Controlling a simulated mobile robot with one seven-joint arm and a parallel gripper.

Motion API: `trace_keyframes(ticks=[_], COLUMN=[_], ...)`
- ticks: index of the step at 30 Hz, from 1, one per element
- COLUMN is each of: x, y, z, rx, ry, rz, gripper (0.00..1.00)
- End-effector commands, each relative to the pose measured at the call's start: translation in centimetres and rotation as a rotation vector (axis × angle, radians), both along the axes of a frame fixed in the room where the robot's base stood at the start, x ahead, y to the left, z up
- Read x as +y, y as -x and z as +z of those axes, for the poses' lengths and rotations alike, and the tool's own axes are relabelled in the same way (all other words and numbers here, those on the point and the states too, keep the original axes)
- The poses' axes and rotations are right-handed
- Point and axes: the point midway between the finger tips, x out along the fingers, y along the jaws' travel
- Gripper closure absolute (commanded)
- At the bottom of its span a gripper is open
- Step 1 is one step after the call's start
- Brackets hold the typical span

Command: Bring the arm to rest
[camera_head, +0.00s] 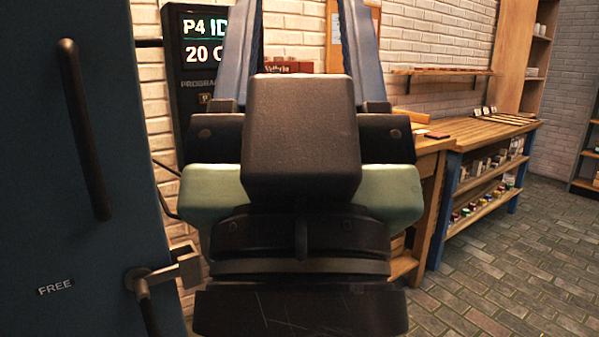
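Large dark and pale green links, which look like my own arm, fill the middle of the head view close to the camera. They appear folded up in front of me. My gripper cannot be made out, so its fingers and anything in them are hidden or out of frame. Whether the arm is moving cannot be told from this one picture.
A dark blue door (105,200) with a long handle and a "FREE" label stands close at the left. A lit control panel (196,70) is behind it. A wooden workbench (475,130) with shelves stands at right. The brick floor (510,270) at lower right is clear.

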Motion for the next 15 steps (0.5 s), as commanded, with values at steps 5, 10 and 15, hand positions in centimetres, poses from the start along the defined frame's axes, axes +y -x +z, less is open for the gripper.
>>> trace_keyframes(ticks=[5, 10, 15], x=[0.0, 0.0, 0.1], y=[0.0, -0.1, -0.1], z=[7.0, 12.3, 17.5], rx=[0.001, 0.001, 0.001], ry=[0.001, 0.002, 0.003], rz=[-0.001, -0.002, -0.001], gripper=[0.45, 0.45, 0.45])
